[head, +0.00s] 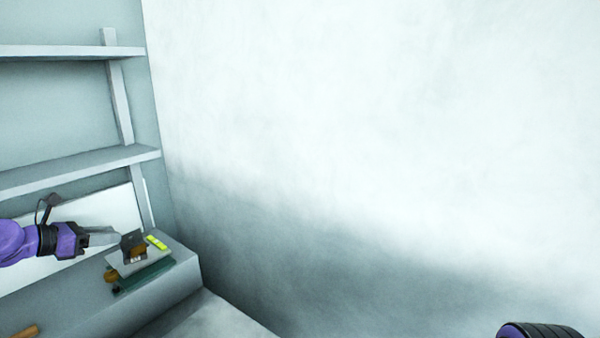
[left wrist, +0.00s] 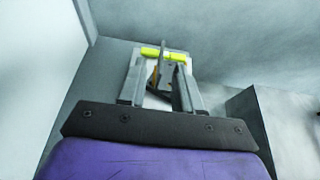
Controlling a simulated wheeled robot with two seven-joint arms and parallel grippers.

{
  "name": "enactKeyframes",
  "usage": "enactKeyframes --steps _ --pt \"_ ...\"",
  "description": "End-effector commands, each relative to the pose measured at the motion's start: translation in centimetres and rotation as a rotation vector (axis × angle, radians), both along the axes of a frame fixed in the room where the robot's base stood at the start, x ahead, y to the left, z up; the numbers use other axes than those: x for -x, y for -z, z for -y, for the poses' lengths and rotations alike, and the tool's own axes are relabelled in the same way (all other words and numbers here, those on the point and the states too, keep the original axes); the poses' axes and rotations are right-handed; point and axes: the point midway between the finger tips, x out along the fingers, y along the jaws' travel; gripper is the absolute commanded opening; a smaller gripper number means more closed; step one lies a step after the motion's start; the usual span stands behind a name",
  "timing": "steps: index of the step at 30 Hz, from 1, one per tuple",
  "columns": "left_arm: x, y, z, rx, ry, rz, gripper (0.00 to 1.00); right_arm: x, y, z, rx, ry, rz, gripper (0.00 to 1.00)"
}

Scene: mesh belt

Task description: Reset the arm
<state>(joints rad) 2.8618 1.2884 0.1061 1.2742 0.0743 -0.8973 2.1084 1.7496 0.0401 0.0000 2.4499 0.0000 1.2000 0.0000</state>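My left gripper (head: 118,238) reaches in from the left, above a low ledge in the corner. In the left wrist view its two grey fingers (left wrist: 161,72) stand apart, so it looks open. A small dark grey and brown object (head: 134,246) is just beyond the fingertips in the head view. In the left wrist view a grey upright piece (left wrist: 166,68) shows between the fingers; I cannot tell whether they touch it. Part of my right arm (head: 540,330) shows at the bottom right; its gripper is out of view.
A yellow-green item (head: 157,243) lies on a pale plate beside the small object, with a dark green item (head: 145,277) below. The grey ledge (head: 175,287) carries them. Shelves (head: 75,165) rise behind the arm. A bare white wall (head: 380,130) fills the right.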

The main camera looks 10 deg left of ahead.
Motion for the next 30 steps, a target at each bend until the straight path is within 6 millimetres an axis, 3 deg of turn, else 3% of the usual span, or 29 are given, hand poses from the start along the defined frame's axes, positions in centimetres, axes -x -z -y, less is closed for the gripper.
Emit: enactKeyframes --steps 12,19,30 --pt "-4.2 2.1 2.2 -0.001 0.0 -0.003 0.34 0.0 0.2 0.0 0.0 0.0 0.0 0.34" --pt "-4.2 1.4 2.2 0.001 0.001 0.001 0.34 0.0 -0.7 0.0 0.0 0.0 0.0 0.34" --pt "-4.2 2.2 2.2 0.0 0.0 0.001 0.34 0.0 0.3 0.0 0.0 0.0 0.0 0.34"
